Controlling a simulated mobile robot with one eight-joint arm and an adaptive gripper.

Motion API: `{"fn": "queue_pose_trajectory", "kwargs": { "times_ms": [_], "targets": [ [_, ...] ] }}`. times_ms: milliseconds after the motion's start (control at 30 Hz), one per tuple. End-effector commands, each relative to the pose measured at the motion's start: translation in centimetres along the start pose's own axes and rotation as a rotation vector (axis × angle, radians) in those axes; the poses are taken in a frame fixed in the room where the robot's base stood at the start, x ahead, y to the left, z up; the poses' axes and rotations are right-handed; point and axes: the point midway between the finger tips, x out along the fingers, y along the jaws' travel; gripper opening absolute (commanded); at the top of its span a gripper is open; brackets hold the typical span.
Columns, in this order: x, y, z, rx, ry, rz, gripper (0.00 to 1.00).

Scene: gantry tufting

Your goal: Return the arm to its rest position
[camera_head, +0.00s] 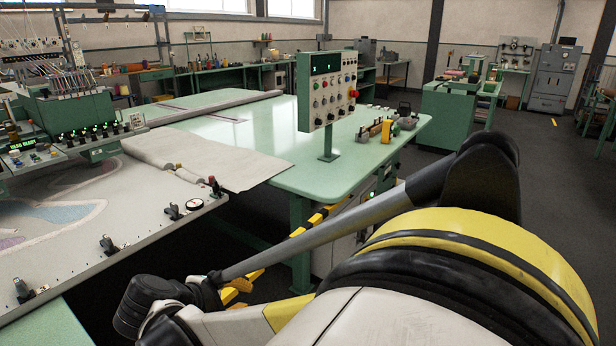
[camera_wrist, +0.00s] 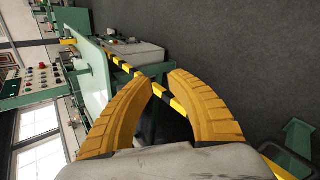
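My arm crosses the lower part of the head view, its grey link running down to the left to a dark joint. In the wrist view my gripper (camera_wrist: 161,82) has two curved yellow fingers. Their tips are apart by a narrow gap, and I see nothing held between them. In the head view, yellow pieces (camera_head: 241,284) that look like the fingers show just past the link, partly hidden by it. They are in front of the green table (camera_head: 335,181), low beside its near end.
A control panel (camera_head: 328,91) stands on the green table. A yellow-and-black striped bar (camera_head: 322,215) runs below the table edge; it crosses behind my fingers in the wrist view (camera_wrist: 165,95). The tufting bed (camera_head: 75,265) is at left. Dark floor (camera_head: 560,185) at right is clear.

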Motion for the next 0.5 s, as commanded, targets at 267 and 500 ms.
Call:
{"fn": "queue_pose_trajectory", "kwargs": {
  "times_ms": [267, 500],
  "targets": [
    [2.1, 5.2, 18.5, 0.438, 0.006, -0.234, 0.20],
    [0.6, 3.0, 31.5, 0.888, 0.029, -0.357, 0.20]
  ]
}}
